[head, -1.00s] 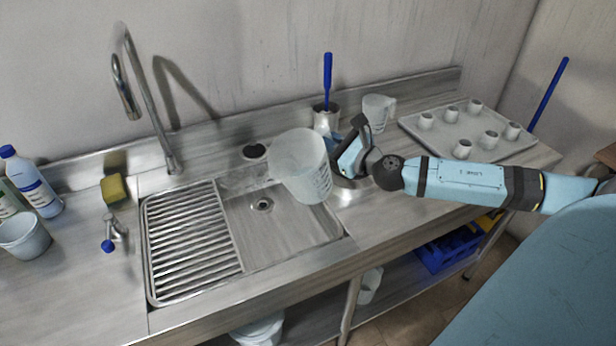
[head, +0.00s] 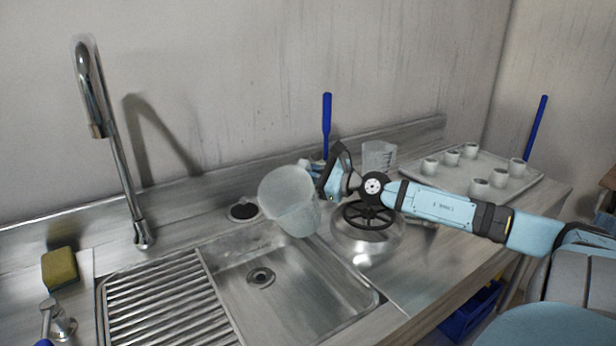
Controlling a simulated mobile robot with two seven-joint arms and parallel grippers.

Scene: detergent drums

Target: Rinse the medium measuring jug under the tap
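The translucent measuring jug (head: 288,203) is held in the air over the back right of the sink basin (head: 325,288), tilted with its open mouth towards the upper left. My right gripper (head: 318,182) is at the jug's right side and appears shut on it; the grip itself is partly hidden. The tall chrome tap (head: 118,160) stands at the left behind the ribbed drainer, well apart from the jug. No water is visible from it. My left gripper is not in view.
A smaller clear jug (head: 379,157) stands behind my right arm. A round metal vessel with a black handwheel (head: 368,216) is below the arm. A tray (head: 520,187) of several white cups is at right. A sponge (head: 60,268) and small blue-handled valve (head: 58,325) are at left.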

